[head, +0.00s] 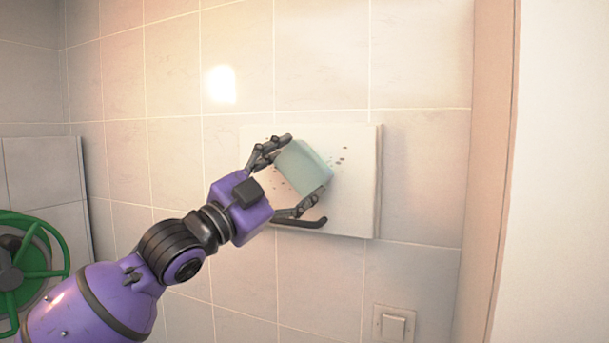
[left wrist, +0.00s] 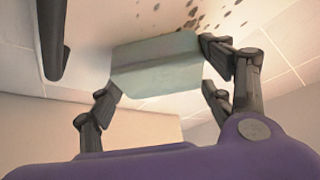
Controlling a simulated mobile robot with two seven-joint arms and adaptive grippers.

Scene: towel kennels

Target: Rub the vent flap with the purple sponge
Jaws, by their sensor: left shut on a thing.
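The vent flap (head: 352,205) is a pale square panel on the tiled wall, with dark specks (head: 341,154) and a dark curved handle (head: 302,222) at its lower edge. My left gripper (head: 307,164) is shut on a pale teal block-shaped sponge (head: 300,170), in front of the flap's middle. The sponge looks teal, not purple. In the left wrist view the sponge (left wrist: 157,66) sits between the fingers, close to the speckled flap (left wrist: 112,28); I cannot tell whether they touch. The sponge hides part of the flap. My right gripper is not in view.
A green handwheel (head: 30,262) is at the far left, beside a pale panel (head: 48,180). A wall switch (head: 393,324) is below the flap. A wall edge (head: 490,170) stands out at the right. The tiles above the flap are clear.

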